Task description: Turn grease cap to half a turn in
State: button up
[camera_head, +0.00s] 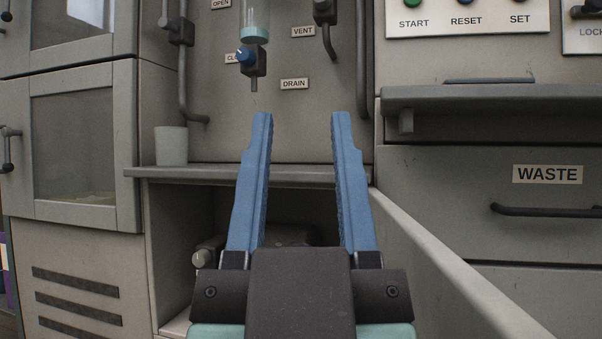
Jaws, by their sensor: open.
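My gripper (301,120) is open and empty, its two blue fingers pointing up and away in the middle of the view. No part is labelled as the grease cap, and I cannot tell for sure which one it is. A small pale round cap or knob (201,258) shows on a dark fitting in the open lower compartment, left of my gripper's base. My gripper's fingers and body hide much of the compartment behind it. A blue knob (246,56) with a light mark sits on a valve below a clear tube, up and left of the fingertips.
A narrow shelf (190,173) runs behind the fingers, with a pale cup (171,146) at its left. A WASTE drawer (440,180) and a jutting ledge (460,94) stand at right. A slanted panel (440,270) borders the compartment's right. A windowed cabinet door (125,140) is at left.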

aim_at(202, 257)
jog(key=i+j, duration=0.5)
jog(key=i+j+u, duration=0.1)
jog(key=i+j, duration=0.4)
jog(key=i, duration=0.15)
